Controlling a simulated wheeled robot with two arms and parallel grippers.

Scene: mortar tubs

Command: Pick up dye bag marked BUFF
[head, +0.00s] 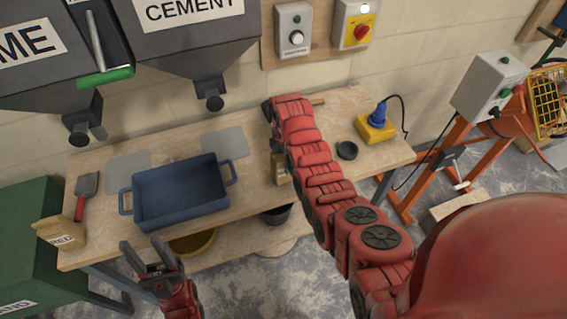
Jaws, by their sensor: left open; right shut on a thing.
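A tan object (281,172), which looks like a small paper bag, is mostly hidden behind my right arm near the middle of the bench. No marking on it can be read. My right gripper (277,150) reaches down over it and is shut on it; the fingers are largely hidden by the arm. Another tan bag (60,233), marked RED, stands at the bench's left front corner. No BUFF label is readable. My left gripper (147,254) is open and empty, in front of the bench's front edge, below the blue tub.
A blue tub (133,206) stands on the wooden bench (251,213), right of a red-handled trowel (84,194). Hoppers hang above. A yellow-and-blue tool (376,123) and dark ring (347,150) lie right. A yellow basin (192,243) and dark bucket (276,214) are below.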

